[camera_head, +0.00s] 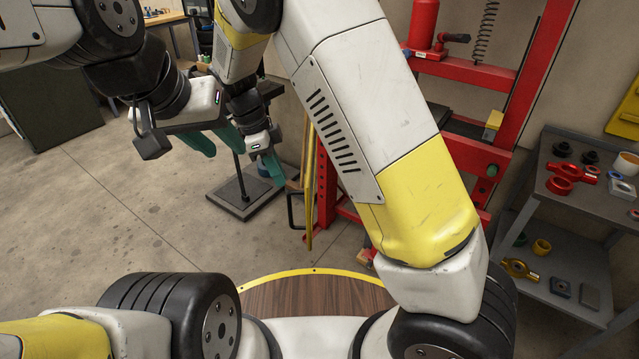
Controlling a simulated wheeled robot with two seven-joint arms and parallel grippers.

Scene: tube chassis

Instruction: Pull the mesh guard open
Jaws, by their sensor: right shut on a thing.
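A narrow yellow upright (310,190), seen nearly edge-on at the left side of the red press frame, looks like the mesh guard; its mesh face cannot be made out. A black U-shaped handle (291,212) stands out from its left side. My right gripper (276,172), with teal fingers, points down at the upper end of this handle and is shut on it; the contact itself is small and partly hidden. My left gripper (215,142) is left of it, with its teal fingers apart and empty.
The red press frame (470,150) stands behind my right arm, which hides part of it. A black stand base (243,193) is on the floor below the grippers. A grey shelf (565,200) with tools is at right. The floor at left is clear.

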